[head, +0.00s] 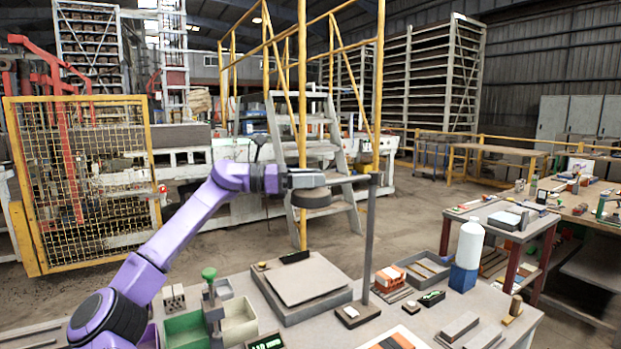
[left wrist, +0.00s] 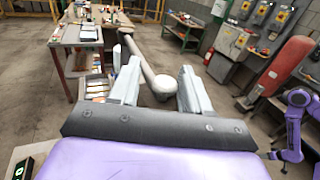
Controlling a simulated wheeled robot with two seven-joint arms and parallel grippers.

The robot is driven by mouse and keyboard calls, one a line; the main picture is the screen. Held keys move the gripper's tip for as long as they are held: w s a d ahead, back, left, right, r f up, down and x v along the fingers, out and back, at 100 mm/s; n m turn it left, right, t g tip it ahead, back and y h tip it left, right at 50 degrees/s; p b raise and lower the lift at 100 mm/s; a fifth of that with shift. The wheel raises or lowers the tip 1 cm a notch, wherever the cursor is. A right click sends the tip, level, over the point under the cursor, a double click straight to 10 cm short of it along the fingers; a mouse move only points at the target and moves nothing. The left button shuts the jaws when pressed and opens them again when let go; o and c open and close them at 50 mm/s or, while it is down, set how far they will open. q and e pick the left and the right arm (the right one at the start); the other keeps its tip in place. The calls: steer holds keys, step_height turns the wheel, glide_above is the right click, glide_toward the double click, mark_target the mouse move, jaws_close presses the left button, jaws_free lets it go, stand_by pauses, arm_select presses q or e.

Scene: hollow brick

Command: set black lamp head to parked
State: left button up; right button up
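The black lamp head (head: 311,198) is a short dark cylinder under the left end of a horizontal bar (head: 347,181) in the head view. The bar sits on an upright post (head: 369,235) with a base (head: 357,314) on the table. My left gripper (head: 290,181) is at the lamp head's left side. In the left wrist view, its two pale fingers (left wrist: 158,92) stand apart, with the round end of the lamp's bar (left wrist: 162,84) showing between them. Gaps show on both sides; I cannot tell whether a finger touches the lamp.
The table below holds a grey platform (head: 300,288), green and beige bins (head: 238,322), a grey tray (head: 425,270) and a white bottle on a blue base (head: 468,255). A stepladder (head: 322,215) stands behind. Open air surrounds the lamp bar.

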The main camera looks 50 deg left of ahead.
arm_select(q)
steer(key=b+v, duration=0.3)
steer(key=v, duration=0.7)
steer(key=shift+s+a, duration=0.15)
steer(key=shift+s, duration=0.1)
